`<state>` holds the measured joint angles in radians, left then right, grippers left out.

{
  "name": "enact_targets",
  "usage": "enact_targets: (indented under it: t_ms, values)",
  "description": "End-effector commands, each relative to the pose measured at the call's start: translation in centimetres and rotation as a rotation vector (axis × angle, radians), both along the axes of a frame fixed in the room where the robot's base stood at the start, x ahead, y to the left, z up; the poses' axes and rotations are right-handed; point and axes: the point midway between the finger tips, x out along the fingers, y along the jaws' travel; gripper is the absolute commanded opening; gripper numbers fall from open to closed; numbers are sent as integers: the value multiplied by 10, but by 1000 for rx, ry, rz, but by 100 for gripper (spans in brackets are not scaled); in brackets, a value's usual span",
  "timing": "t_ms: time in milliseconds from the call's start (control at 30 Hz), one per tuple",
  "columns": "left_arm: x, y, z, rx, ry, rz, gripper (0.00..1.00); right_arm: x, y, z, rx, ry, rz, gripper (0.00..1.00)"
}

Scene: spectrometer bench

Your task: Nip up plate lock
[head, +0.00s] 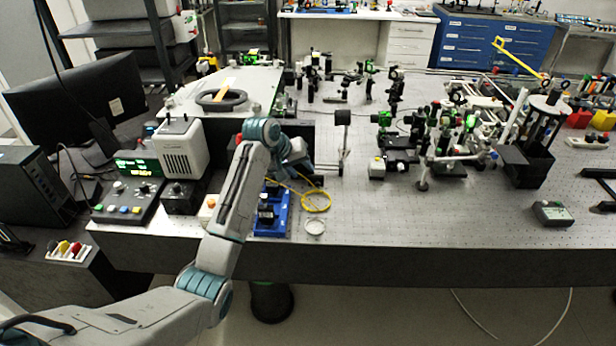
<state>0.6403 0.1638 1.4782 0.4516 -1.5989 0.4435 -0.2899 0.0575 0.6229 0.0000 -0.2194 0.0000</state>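My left arm reaches in from the lower left over the front edge of the bench. Its wrist bends at the teal joint, and my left gripper (318,168) is beyond it, low in front of a dark box face. The fingers are small and dark there, so I cannot tell whether they are open or shut, or whether they touch anything. A pale raised plate (262,82) stands behind the wrist, with a black ring (221,100) and an orange strip on it. I cannot make out which part is the plate lock. My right gripper is out of view.
A blue tray (283,222) with dark parts, a yellow cable loop (317,203) and a small round dish (315,227) lie near the wrist. A beige instrument (182,150) stands left. Optics mounts (440,140) crowd the middle right. The front right bench is mostly clear around a small meter (552,213).

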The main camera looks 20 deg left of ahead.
Motion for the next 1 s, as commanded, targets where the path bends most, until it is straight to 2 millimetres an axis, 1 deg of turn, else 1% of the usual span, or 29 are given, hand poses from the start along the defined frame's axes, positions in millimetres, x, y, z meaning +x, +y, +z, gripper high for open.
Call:
enact_targets:
  t_ms: [33, 100, 233, 333, 400, 500, 600, 667, 867, 900, 967, 1000]
  values:
    - [4, -4, -6, -1, 4, -1, 37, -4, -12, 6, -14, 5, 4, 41]
    - [11, -8, -18, -2, 5, -1, 37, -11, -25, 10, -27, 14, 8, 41]
    - [23, -14, -39, -1, 4, -1, 37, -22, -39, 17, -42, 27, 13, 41]
    - [30, -20, -53, 0, 4, -1, 37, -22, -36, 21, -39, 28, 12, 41]
    - [35, -21, -61, 0, 2, -1, 37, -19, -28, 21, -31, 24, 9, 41]
    - [39, -24, -68, 1, 3, 0, 37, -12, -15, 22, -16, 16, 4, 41]
    - [41, -25, -72, 2, 0, -1, 37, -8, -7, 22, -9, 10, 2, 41]
    - [42, -26, -74, 2, -1, -1, 37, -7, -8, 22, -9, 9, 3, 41]
    - [42, -25, -74, 2, -1, -1, 37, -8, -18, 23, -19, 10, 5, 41]
    - [42, -25, -74, 2, -1, -1, 35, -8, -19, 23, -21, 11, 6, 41]
    - [42, -25, -74, 2, -1, -1, 23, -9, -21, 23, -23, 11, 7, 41]
    - [42, -25, -74, 2, -1, -1, 15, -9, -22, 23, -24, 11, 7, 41]
